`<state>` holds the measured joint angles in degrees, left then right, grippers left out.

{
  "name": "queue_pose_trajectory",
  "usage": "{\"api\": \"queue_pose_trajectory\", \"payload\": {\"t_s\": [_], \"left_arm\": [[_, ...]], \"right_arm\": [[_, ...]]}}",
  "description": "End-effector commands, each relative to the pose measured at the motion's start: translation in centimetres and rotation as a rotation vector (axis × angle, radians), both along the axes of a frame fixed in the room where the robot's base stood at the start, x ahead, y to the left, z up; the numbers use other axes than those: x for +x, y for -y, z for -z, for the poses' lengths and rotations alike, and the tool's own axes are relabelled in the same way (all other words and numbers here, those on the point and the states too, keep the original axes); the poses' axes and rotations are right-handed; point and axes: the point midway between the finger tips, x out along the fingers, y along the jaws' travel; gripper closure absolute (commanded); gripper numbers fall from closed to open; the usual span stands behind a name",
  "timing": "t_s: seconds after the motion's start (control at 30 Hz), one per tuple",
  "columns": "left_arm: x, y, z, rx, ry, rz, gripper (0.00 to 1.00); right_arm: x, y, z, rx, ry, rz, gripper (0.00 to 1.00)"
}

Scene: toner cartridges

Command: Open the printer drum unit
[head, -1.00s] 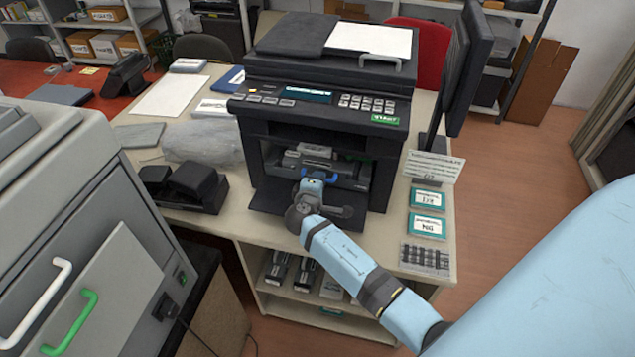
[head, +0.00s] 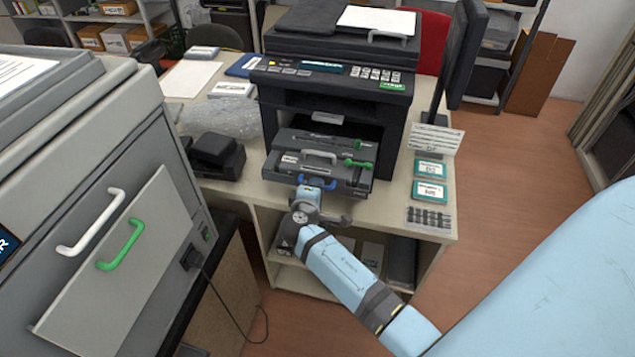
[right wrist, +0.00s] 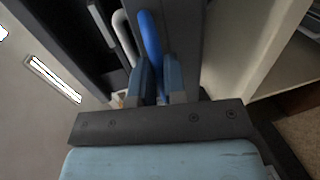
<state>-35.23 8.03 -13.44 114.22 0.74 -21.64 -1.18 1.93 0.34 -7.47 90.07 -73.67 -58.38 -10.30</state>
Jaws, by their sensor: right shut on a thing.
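The black printer (head: 335,100) stands on the table with its front open. The dark drum unit (head: 345,183) sticks well out of the front opening. On it are a light grey handle (head: 320,155), a green lever (head: 358,163) and a blue handle (head: 326,186) at its front edge. My right gripper (head: 311,190) is shut on the blue handle. In the right wrist view the blue handle (right wrist: 150,45) runs down between the fingers (right wrist: 157,82), beside the pale handle (right wrist: 124,36). My left gripper is not in view.
A large grey machine (head: 90,130) with a white and a green handle stands at the left. A dark device (head: 215,155) sits left of the printer. Teal boxes (head: 431,190) and a monitor (head: 465,55) are on its right. Open floor lies right of the table.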

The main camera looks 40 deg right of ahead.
Motion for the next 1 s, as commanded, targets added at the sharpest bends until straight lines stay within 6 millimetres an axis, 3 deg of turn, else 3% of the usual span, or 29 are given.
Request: {"api": "queue_pose_trajectory", "payload": {"t_s": [0.4, 0.87, 0.9, 1.0], "left_arm": [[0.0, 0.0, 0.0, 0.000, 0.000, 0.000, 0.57], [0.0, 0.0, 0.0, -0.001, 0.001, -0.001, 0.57], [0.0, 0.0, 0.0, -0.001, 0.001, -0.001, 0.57], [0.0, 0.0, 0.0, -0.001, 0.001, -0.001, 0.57]], "right_arm": [[-2.5, -2.9, 0.0, 0.000, 0.000, 0.001, 1.00], [-2.8, -3.2, 0.0, -0.002, 0.000, 0.001, 1.00], [-2.8, -3.2, 0.0, -0.002, 0.000, 0.001, 0.81], [-2.8, -3.2, 0.0, -0.002, 0.000, 0.001, 0.62]]}}
